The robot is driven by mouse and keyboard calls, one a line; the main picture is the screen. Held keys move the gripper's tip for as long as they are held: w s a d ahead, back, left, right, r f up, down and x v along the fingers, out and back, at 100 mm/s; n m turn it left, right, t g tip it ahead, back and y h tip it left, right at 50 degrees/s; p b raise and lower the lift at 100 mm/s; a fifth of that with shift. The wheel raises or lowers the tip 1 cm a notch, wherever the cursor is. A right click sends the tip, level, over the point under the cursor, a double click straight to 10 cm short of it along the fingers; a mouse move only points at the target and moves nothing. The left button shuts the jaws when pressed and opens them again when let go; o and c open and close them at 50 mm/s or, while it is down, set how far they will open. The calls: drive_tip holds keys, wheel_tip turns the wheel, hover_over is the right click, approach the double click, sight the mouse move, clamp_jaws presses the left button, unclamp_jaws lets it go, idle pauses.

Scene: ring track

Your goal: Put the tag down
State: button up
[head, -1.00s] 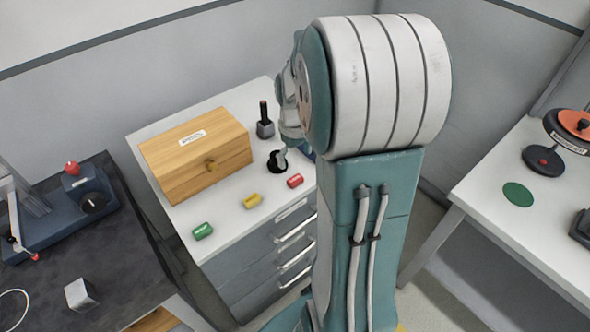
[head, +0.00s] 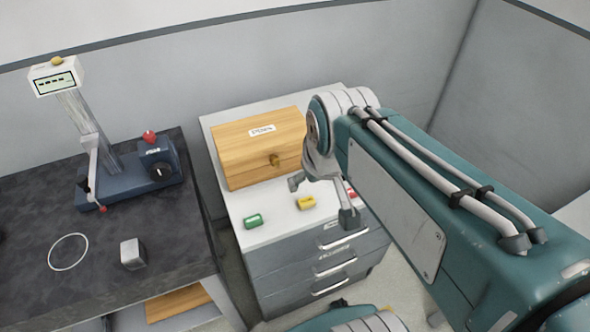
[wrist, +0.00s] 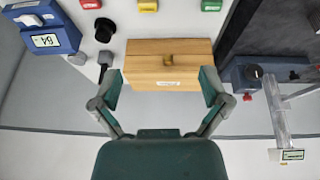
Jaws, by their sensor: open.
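My gripper (head: 322,200) is open above the front of a white-topped cabinet (head: 290,225). In the wrist view its two fingers (wrist: 160,90) are spread wide with nothing between them. No tag shows in its grasp. Three small coloured pieces, possibly tags, lie in a row on the cabinet top: a green one (head: 253,221), a yellow one (head: 306,203) and a red one (head: 352,193), which is partly hidden by my arm. They also show at the top edge of the wrist view, with the yellow one (wrist: 148,5) in the middle.
A wooden box (head: 235,165) with a label stands behind the pieces. At left, a dark bench (head: 40,225) holds a blue stand with a display (head: 125,180), a metal block (head: 132,254) and a white ring (head: 68,252). The wrist view shows a blue display device (wrist: 55,38).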

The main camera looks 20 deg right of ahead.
drive_tip(key=shift+t+y, duration=0.3)
drive_tip(key=shift+t, duration=0.3)
drive_tip(key=s+a, duration=0.3)
drive_tip(key=s, duration=0.1)
drive_tip(key=shift+r, duration=0.25)
drive_tip(key=shift+w, duration=0.1)
drive_tip(key=shift+d, duration=0.1)
idle(0.5)
